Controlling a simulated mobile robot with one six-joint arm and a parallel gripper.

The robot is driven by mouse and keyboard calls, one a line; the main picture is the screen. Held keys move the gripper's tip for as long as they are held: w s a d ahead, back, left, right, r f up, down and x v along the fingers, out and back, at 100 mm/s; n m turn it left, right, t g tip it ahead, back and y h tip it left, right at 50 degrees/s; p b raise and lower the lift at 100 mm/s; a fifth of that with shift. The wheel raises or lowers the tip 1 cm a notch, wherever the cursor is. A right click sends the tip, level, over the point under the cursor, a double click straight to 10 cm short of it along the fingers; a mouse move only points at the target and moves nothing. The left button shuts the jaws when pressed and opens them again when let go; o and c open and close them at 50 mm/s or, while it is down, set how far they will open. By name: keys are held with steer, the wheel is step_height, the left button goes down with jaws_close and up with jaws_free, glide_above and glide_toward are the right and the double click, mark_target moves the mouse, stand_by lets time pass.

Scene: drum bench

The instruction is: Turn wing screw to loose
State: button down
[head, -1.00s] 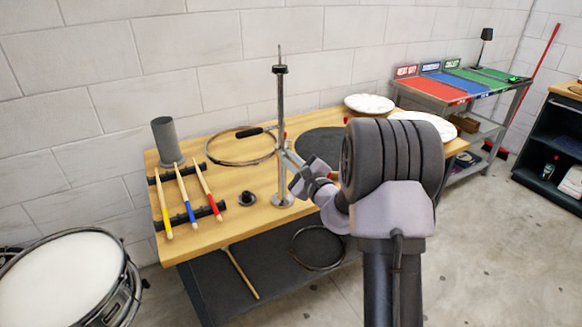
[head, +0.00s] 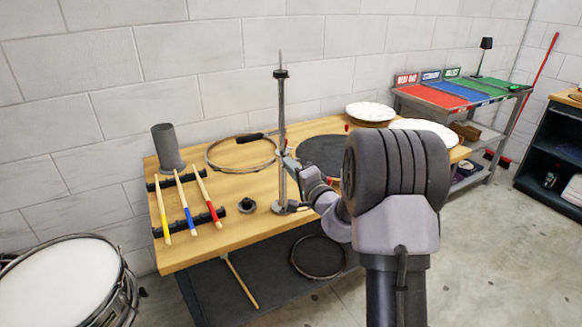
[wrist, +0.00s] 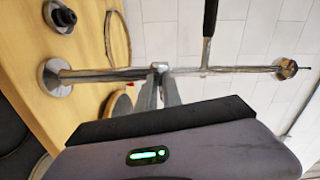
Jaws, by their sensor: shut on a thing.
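A metal stand (head: 283,110) stands upright on the wooden bench, with a round base and a dark collar near its thin top. In the wrist view the stand's pole (wrist: 110,75) runs sideways across the picture. My gripper (wrist: 159,72) is at the pole's middle joint, its narrow fingers shut on the wing screw there. The fingers hide most of the wing screw, so its turn angle cannot be told. In the head view my gripper (head: 287,160) meets the pole from the right. A black-handled arm (wrist: 210,20) sticks out from the pole beside the joint.
The wooden bench (head: 228,232) holds a drumstick rack (head: 184,180), a grey cylinder (head: 167,147), a small black part (head: 246,203), a hoop (head: 213,162) and a dark round pad (head: 322,152). A drum (head: 62,288) stands at lower left.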

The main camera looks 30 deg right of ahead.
steer(key=shift+d+f+n, duration=0.1)
steer(key=shift+n, duration=2.3)
steer(key=shift+f+n, duration=0.1)
steer(key=shift+n, duration=2.3)
steer(key=c, duration=1.5)
jaws_free()
steer(key=s+p, duration=0.1)
steer(key=s, duration=1.6)
steer(key=shift+s+d, duration=0.2)
steer(key=shift+d, duration=0.1)
